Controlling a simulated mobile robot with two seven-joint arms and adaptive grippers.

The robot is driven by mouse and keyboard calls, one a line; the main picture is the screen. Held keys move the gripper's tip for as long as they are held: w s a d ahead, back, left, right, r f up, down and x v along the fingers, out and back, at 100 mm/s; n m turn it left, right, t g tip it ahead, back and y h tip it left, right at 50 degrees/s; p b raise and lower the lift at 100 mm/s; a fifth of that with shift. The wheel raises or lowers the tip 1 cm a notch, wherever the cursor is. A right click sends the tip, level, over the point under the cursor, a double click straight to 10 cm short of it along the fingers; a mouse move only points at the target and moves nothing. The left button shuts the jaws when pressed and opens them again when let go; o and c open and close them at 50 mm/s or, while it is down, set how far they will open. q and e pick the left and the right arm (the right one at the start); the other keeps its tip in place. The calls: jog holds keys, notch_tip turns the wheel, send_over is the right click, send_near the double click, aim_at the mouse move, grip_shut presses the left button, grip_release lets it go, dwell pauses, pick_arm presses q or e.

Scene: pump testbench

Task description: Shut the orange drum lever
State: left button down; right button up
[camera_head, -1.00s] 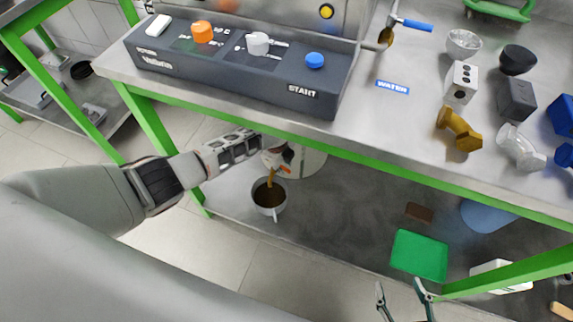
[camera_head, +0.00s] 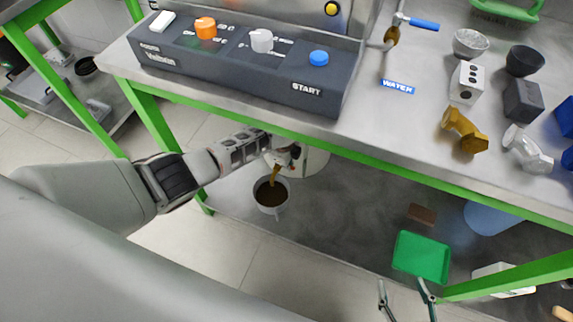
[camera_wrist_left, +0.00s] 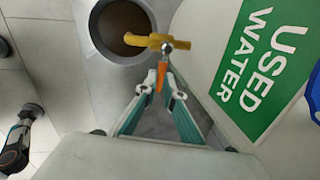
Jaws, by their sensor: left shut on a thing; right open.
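The orange drum lever (camera_wrist_left: 162,76) sits on a metal stem at a yellow tap (camera_wrist_left: 150,42) in the left wrist view. My left gripper (camera_wrist_left: 162,88) is shut on the lever, its two fingertips at the lever's sides. The white drum (camera_head: 314,162) stands under the bench, with a green "USED WATER" label (camera_wrist_left: 255,65). A grey bucket (camera_head: 271,207) with brown liquid stands below the tap. A golden-brown strand shows above it; I cannot tell whether this is flow or tap. My right gripper (camera_head: 404,292) is open and empty at the bottom of the head view.
The bench edge (camera_head: 410,170) runs just above my left gripper. A control box (camera_head: 225,65) and several fittings stand on the bench. A green tray (camera_head: 421,256) and a brown block (camera_head: 421,213) lie below.

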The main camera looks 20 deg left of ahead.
pick_arm(q)
jog(key=shift+w+n, duration=0.25)
jog(key=shift+n, duration=0.35)
jog(key=c, duration=2.1)
grip_release()
jog(key=shift+c, duration=0.2)
notch_tip(320, 180, up, 12)
jog(key=s, duration=0.2)
jog(key=shift+s+f, duration=0.15)
jog(key=shift+d, duration=0.1)
